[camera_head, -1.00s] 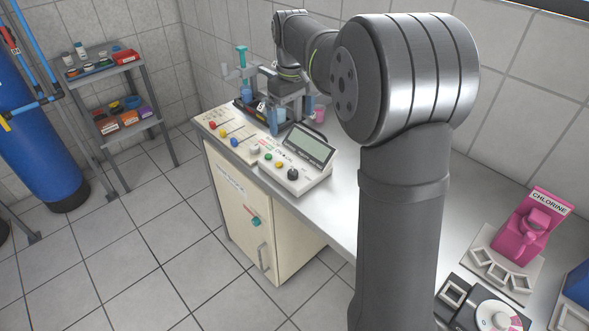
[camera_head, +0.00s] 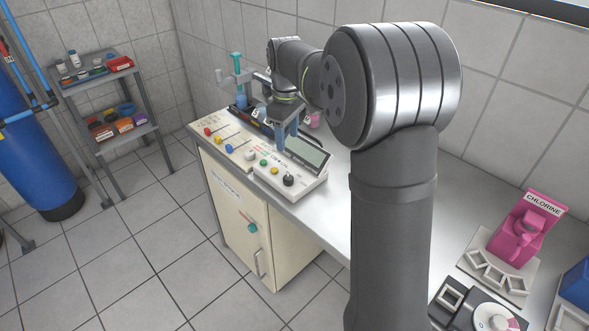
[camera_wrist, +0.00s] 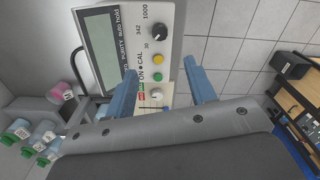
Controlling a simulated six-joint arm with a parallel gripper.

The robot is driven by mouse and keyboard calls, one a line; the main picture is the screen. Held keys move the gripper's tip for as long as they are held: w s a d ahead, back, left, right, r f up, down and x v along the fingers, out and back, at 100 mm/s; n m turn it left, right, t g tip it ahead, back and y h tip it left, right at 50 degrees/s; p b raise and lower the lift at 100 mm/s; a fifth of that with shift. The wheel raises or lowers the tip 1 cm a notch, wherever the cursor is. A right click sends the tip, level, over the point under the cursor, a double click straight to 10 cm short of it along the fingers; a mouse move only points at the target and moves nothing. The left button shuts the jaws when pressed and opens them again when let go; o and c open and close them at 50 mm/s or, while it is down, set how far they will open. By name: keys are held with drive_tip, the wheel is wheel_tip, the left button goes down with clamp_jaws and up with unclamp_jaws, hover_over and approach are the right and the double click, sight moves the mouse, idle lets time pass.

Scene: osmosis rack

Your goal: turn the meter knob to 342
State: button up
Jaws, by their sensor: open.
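The meter (camera_head: 290,165) is a white box with a grey display, standing on the bench. Its black knob (camera_head: 289,180) is at the front right corner, and the knob also shows in the wrist view (camera_wrist: 160,31) beside the printed marks 30, 342 and 1000. My gripper (camera_head: 282,140) is above the meter's far left part in the head view. In the wrist view its two blue fingers (camera_wrist: 163,88) are spread apart with nothing between them, on either side of the strip below the buttons. The knob lies beyond the fingertips, apart from them.
A yellow button (camera_wrist: 157,59) and a green button (camera_wrist: 158,76) sit in line with the knob. Coloured-lidded jars (camera_wrist: 42,135) and a pink cup (camera_wrist: 60,93) stand beside the meter. A pink chlorine dispenser (camera_head: 522,235) is at the right of the bench.

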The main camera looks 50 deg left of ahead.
sight(288, 177)
wheel_tip(288, 177, down, 14)
drive_tip(key=shift+f, duration=0.1)
idle(0.4)
drive_tip(key=c, duration=1)
